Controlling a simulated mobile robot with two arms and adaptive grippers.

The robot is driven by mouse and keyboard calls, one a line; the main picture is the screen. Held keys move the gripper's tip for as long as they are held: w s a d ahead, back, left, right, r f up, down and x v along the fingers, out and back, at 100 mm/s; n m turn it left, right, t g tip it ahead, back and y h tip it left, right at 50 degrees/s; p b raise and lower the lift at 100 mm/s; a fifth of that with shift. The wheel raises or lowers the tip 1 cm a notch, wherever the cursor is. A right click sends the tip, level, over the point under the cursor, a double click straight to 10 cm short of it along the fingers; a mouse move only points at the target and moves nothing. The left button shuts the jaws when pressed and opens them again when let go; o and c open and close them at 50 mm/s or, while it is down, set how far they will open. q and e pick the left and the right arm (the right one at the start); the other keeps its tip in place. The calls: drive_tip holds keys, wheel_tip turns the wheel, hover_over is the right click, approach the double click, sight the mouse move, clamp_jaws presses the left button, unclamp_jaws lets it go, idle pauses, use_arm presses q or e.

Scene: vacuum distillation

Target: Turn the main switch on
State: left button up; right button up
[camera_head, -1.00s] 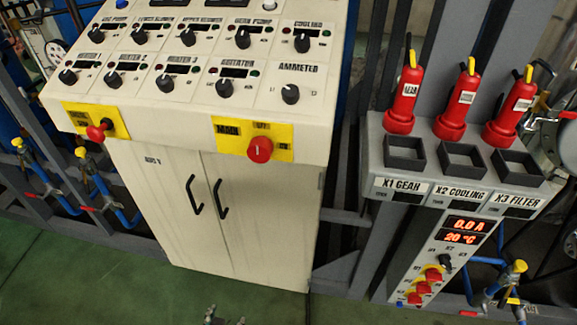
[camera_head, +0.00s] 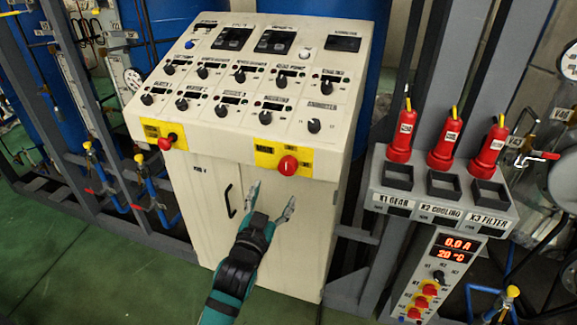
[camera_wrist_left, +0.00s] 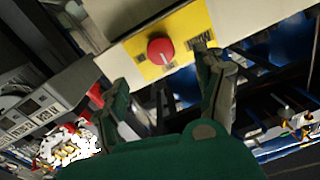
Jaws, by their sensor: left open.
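The main switch is a round red knob (camera_head: 288,166) on a yellow plate (camera_head: 264,153) at the front lower edge of the cream control cabinet. In the left wrist view the red knob (camera_wrist_left: 160,51) shows on its yellow plate, ahead of and between my fingers, with a pale mark on its face. My left gripper (camera_head: 271,196) is open and empty, just below the knob and apart from it. Its two fingers also show in the left wrist view (camera_wrist_left: 166,95), spread wide. My right gripper is not in view.
Another red knob (camera_head: 166,143) sits on a yellow plate to the left. Cabinet doors with a black handle (camera_head: 231,201) lie behind my left arm. A grey panel (camera_head: 440,205) with red plugs stands to the right. Green floor (camera_head: 100,270) is open at the lower left.

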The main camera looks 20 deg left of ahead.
sight(287, 170)
use_arm(q)
drive_tip(key=w+p, duration=0.2)
drive_tip(key=w, duration=0.8)
drive_tip(key=shift+r, duration=0.1)
drive_tip(key=shift+w, duration=0.85)
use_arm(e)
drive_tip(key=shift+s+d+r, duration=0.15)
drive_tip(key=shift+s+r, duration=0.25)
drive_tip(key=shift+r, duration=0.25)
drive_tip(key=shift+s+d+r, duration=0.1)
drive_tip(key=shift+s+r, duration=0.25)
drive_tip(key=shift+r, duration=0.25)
use_arm(q)
drive_tip(key=c, duration=1.2)
